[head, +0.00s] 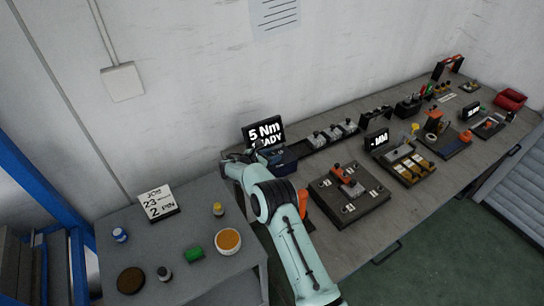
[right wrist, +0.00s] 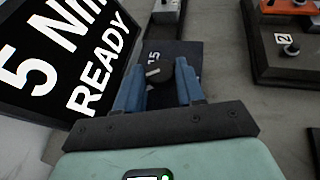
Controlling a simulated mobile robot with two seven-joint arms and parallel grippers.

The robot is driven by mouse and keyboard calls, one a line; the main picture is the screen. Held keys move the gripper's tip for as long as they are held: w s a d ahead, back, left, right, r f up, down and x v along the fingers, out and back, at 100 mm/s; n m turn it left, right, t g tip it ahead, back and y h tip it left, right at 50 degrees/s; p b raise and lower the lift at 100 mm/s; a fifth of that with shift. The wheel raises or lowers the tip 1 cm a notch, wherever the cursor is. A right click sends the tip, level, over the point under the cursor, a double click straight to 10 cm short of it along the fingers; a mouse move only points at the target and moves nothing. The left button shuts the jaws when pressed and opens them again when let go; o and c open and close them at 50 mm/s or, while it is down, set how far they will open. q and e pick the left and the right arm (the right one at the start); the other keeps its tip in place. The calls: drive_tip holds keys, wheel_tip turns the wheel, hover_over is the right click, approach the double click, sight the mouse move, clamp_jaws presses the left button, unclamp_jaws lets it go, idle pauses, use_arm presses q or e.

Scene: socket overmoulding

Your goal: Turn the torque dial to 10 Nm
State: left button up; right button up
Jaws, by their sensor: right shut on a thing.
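The torque dial (right wrist: 157,73) is a dark round knob with a pale pointer mark, on a dark panel (right wrist: 187,52) where the number 15 shows. My right gripper (right wrist: 160,78) is shut on the dial, with one blue finger on each side of it. In the head view my right gripper (head: 264,155) is at the dark blue unit (head: 285,163) below the display, and the dial is hidden there. The black display (head: 263,132) reads "5 Nm READY". It also shows large in the right wrist view (right wrist: 62,60). My left gripper is not in view.
The side table at left holds a job sign (head: 158,203), a green cylinder (head: 194,254) and an orange-topped tub (head: 228,241).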

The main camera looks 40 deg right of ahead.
drive_tip(key=shift+w+r+m+g, duration=0.1)
drive_tip(key=shift+w+m+g, duration=0.1)
drive_tip(key=shift+m+g, duration=0.65)
drive_tip(key=o, duration=1)
drive_tip(key=shift+c, duration=0.2)
drive_tip(key=v, duration=1.3)
drive_tip(key=shift+a, duration=0.2)
